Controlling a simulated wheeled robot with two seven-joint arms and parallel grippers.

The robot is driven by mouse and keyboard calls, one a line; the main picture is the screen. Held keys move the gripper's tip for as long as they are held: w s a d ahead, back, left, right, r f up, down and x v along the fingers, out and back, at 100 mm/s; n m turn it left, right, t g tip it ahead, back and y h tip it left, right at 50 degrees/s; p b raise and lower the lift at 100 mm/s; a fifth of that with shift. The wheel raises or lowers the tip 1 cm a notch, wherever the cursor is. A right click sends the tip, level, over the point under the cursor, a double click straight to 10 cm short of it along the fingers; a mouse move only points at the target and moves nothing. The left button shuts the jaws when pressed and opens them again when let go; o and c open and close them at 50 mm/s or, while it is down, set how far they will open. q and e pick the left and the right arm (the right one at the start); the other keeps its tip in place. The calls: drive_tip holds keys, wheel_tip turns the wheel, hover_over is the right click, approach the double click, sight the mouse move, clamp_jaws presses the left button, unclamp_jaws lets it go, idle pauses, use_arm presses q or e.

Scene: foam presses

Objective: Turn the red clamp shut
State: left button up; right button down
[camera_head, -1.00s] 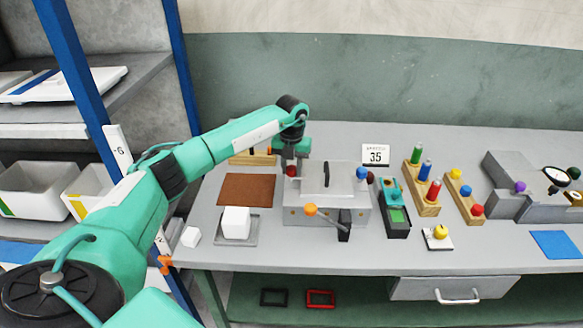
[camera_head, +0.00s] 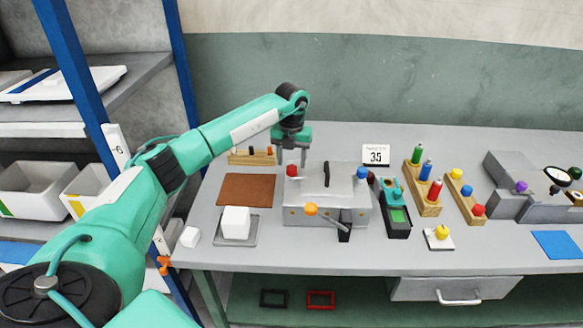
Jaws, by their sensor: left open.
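The red clamp (camera_head: 292,170) is a small red knob at the back left corner of the grey press box (camera_head: 327,213). My left gripper (camera_head: 291,160) points down just above and behind it, with its two fingers apart and nothing between them. The fingertips end near the knob's top; whether they touch it I cannot tell. A blue clamp (camera_head: 362,172) sits at the back right corner of the same press. The lid has a black handle (camera_head: 326,174). My right gripper is not in view.
A brown mat (camera_head: 246,190) and a white block (camera_head: 236,222) on a tray lie to the left. A teal device (camera_head: 396,209) and wooden peg racks (camera_head: 427,193) stand to the right. A wooden rack (camera_head: 251,157) is behind.

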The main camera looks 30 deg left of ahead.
sight(292, 167)
use_arm(q)
wheel_tip(292, 167, up, 11)
drive_tip(key=b, duration=0.2)
drive_tip(key=shift+f, duration=0.15)
idle(0.4)
